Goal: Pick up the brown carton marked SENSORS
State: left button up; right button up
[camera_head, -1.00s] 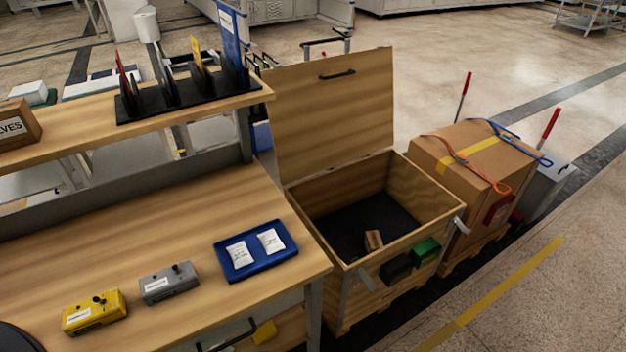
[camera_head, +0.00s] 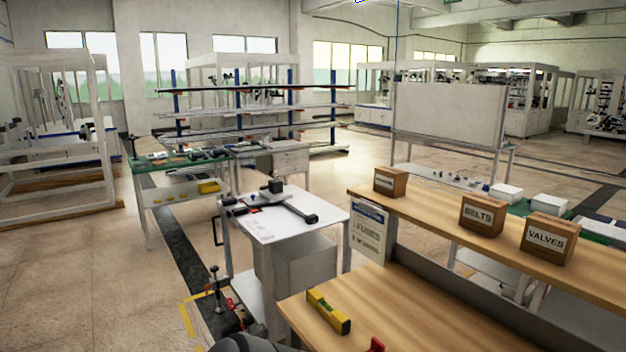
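No carton with a readable SENSORS label shows now. Three brown cartons stand in a row on the raised wooden shelf of the bench at right. The left one (camera_head: 390,182) has a white label too small to read. The middle carton (camera_head: 481,215) is marked BELTS. The right carton (camera_head: 548,240) is marked VALVES. All three stand upright and apart from each other. Neither of my grippers is in view.
The wooden bench top (camera_head: 400,300) holds a yellow level (camera_head: 328,311). A sign (camera_head: 369,232) hangs at the shelf's left end. A white table (camera_head: 285,215) with a dark tool stands left of the bench. Open floor (camera_head: 70,270) lies at far left.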

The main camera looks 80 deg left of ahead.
aim_at(390, 182)
jog(key=u, duration=2.05)
jog(key=i+j+z, duration=0.1)
jog(key=j, duration=0.9)
jog(key=i+j+z, duration=0.1)
jog(key=j, duration=0.85)
jog(key=j+z, duration=0.1)
jog(key=z, duration=1.25)
